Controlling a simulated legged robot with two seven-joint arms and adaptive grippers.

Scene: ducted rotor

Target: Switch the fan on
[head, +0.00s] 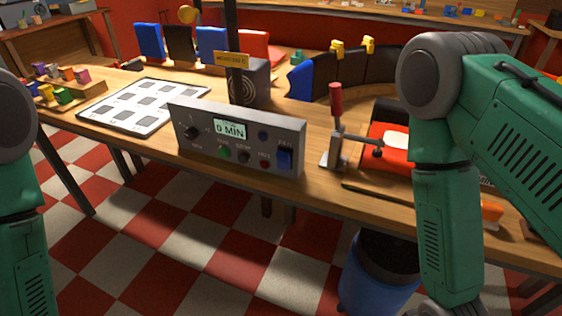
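A grey control panel (236,139) stands at the front edge of the wooden table, its face toward me. Its small display (229,129) reads "0 MIN". A blue rocker-like switch (285,159) sits at the panel's right end, with a small label above it that seems to read FAN. Whether it is on or off I cannot tell. A dark box with a round ringed grille (249,83), possibly the fan, stands behind the panel, partly hidden by a dark post. My two green arms show at the left and right edges, apart from the panel. Both grippers are out of view.
The panel also has a black knob (191,133), a green button (224,153) and other round controls. A red-handled clamp (336,127) stands close to its right. A tray of grey squares (140,106) lies to its left. A blue bin (375,275) is below the table.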

